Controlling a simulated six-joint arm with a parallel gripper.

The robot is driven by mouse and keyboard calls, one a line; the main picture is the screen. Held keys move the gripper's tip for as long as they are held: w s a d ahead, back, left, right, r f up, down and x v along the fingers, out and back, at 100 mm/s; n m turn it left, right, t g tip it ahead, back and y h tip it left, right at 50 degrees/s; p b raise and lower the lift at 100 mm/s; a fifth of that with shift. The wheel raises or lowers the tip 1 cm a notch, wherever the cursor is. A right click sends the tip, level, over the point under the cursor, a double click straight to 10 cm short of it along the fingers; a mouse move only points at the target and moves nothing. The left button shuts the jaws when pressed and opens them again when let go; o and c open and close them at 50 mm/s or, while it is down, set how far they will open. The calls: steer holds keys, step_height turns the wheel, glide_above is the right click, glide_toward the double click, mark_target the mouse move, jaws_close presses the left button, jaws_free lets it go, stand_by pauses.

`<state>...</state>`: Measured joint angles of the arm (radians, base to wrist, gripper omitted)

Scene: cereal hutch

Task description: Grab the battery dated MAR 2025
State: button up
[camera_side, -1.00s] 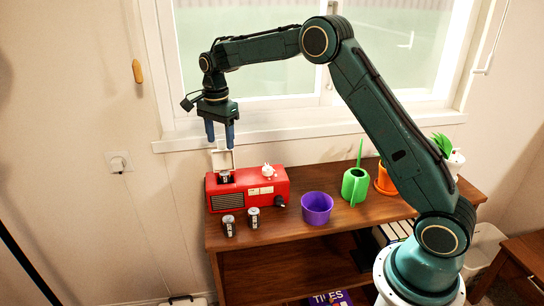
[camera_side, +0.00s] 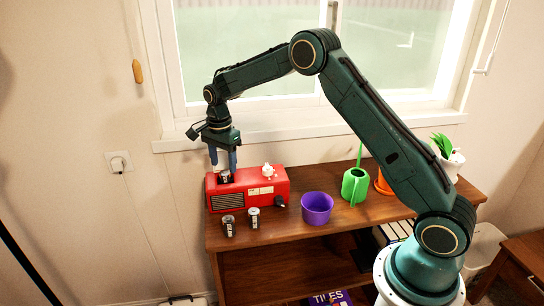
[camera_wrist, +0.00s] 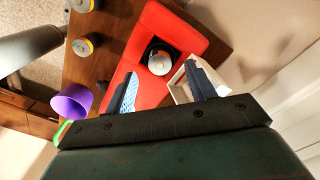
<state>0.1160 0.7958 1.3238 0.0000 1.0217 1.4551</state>
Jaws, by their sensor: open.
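A battery (camera_side: 225,177) stands upright in the top of the red radio (camera_side: 265,190); in the wrist view this battery (camera_wrist: 160,57) shows its round end between my fingers. Two more batteries stand on the cabinet top in front of the radio, a left one (camera_side: 229,226) and a right one (camera_side: 253,217). The wrist view shows them as round ends with orange rings. No date is readable on any battery. My gripper (camera_side: 223,168) is open, pointing down, with its blue fingers around the radio's battery from above. I cannot tell whether they touch it.
A pale open lid (camera_wrist: 181,86) stands beside the battery in the radio. A small white object (camera_side: 268,170) sits on the radio. A purple bowl (camera_side: 317,208), a green watering can (camera_side: 355,186) and potted plants stand to the right. The window wall is close behind.

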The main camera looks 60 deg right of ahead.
mark_target(225, 180)
steer(key=shift+f, duration=1.4)
steer(key=c, duration=1.1)
